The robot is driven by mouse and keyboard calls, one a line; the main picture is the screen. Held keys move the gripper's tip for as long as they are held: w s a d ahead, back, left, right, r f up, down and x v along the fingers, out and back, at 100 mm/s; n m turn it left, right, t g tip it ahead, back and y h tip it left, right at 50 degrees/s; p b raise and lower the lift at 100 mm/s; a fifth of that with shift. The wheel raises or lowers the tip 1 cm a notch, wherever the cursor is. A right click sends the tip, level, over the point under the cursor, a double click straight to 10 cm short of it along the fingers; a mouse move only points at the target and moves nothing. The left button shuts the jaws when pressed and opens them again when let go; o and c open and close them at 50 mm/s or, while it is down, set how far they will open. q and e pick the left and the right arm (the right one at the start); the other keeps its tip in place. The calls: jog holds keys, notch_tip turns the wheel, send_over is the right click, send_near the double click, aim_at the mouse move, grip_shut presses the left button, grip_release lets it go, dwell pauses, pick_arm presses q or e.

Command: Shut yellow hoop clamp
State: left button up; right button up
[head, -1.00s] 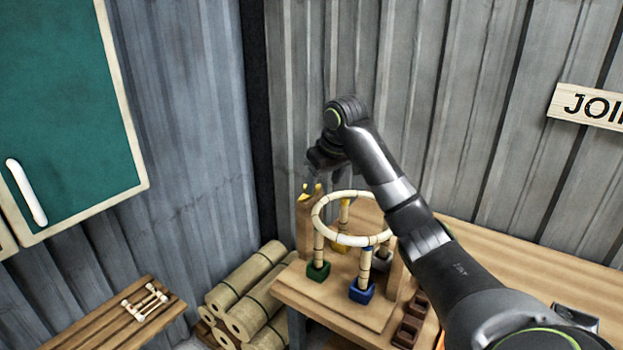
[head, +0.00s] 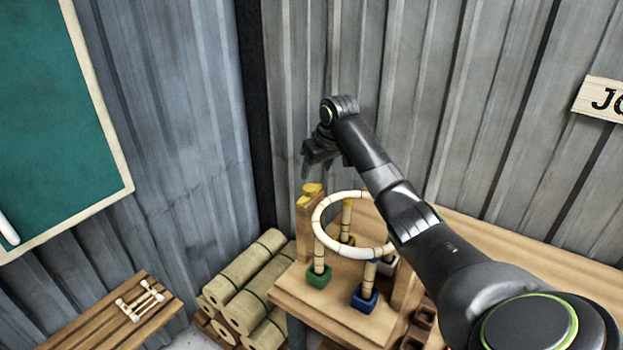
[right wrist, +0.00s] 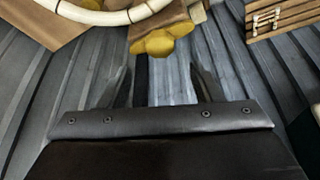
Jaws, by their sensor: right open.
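The yellow hoop clamp (head: 311,189) sits on top of a wooden post (head: 309,218) at the back left of the wooden jig. Its yellow parts look low and flat on the post, with no flap standing up. In the right wrist view the clamp (right wrist: 163,44) is a lobed yellow piece just beyond the fingertips. The pale hoop (head: 322,212) lies level beside the post. My right gripper (head: 307,172) is open and empty, just above the clamp and apart from it. My left gripper is not in view.
The hoop rests on short posts in coloured blocks, including a green one (head: 318,276) and a blue one (head: 364,297). Rattan rolls (head: 243,282) are stacked left of the bench. A slatted wooden stand (head: 110,318) is at lower left. Corrugated walls rise close behind.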

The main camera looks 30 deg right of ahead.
aim_at(310, 188)
jog(key=p+x, duration=0.1)
jog(key=x, duration=0.4)
jog(key=shift+w+f+p, duration=0.25)
jog(key=shift+f+p, duration=0.05)
jog(key=shift+f, duration=0.1)
jog(key=shift+w+f, duration=0.25)
jog(key=shift+f, duration=0.4)
jog(key=shift+w+f, duration=0.1)
jog(key=shift+f, duration=0.2)
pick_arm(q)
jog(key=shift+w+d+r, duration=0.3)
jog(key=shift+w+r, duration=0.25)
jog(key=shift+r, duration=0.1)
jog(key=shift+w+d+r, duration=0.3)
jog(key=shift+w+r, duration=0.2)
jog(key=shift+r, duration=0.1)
pick_arm(e)
jog(key=shift+c, duration=0.2)
jog(key=c, duration=1)
